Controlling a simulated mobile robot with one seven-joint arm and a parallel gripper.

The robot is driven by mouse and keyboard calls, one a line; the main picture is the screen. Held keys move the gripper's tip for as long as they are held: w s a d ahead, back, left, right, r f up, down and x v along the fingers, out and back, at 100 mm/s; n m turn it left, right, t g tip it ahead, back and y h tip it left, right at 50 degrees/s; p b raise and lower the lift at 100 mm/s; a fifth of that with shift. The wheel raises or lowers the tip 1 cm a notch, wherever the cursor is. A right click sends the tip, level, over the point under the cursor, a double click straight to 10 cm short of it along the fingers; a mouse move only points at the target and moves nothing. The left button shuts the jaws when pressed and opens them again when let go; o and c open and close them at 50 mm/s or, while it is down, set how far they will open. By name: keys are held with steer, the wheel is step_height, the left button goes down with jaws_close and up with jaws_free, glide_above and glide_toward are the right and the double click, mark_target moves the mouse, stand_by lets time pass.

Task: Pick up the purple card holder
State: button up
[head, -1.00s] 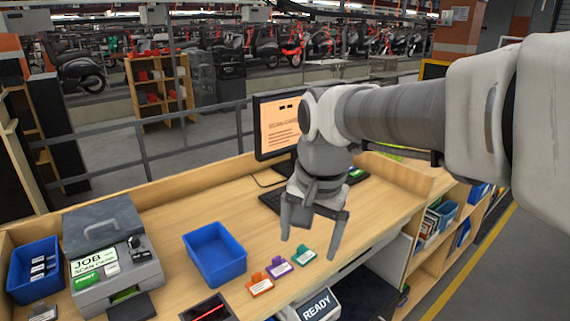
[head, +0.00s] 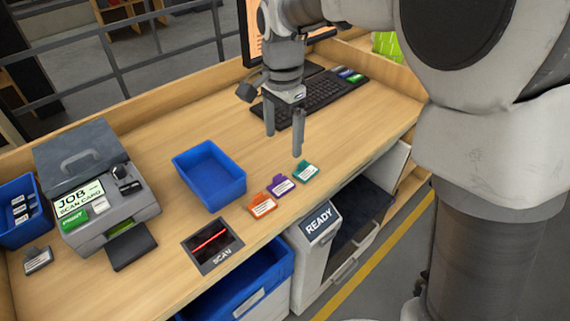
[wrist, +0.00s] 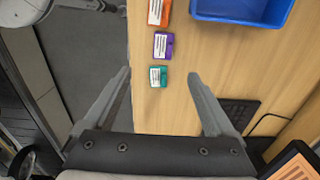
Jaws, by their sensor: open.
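The purple card holder (head: 281,185) lies on the wooden desk between an orange card holder (head: 262,205) and a green one (head: 306,171). It has a white label. In the wrist view the purple holder (wrist: 163,46) lies beyond my fingertips, with the green holder (wrist: 160,77) nearer and the orange one (wrist: 159,12) farther. My gripper (head: 284,146) is open and empty above the desk, behind the green holder in the head view. In the wrist view its two fingers (wrist: 160,75) stand wide apart, touching none of the holders.
A blue bin (head: 211,176) stands left of the holders. The scan pad (head: 212,241) is in front of it, and a grey card printer (head: 98,195) is farther left. A keyboard (head: 318,97) lies behind my gripper. The desk's front edge runs close to the holders.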

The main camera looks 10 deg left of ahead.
glide_above(281, 185)
steer(key=f, duration=0.8)
steer(key=shift+s+d+f, duration=0.2)
steer(key=shift+s+d, duration=0.1)
steer(key=shift+d, duration=0.05)
steer(key=shift+w+a+f, duration=0.1)
steer(key=shift+a+f, duration=0.05)
steer(key=shift+f, duration=1.35)
steer(key=shift+w+a+f, duration=0.1)
steer(key=shift+a+f, duration=0.05)
steer(key=shift+f, duration=1.3)
steer(key=shift+c, duration=0.3)
steer(key=c, duration=1.4)
steer(key=shift+o, duration=0.2)
steer(key=shift+r, duration=0.1)
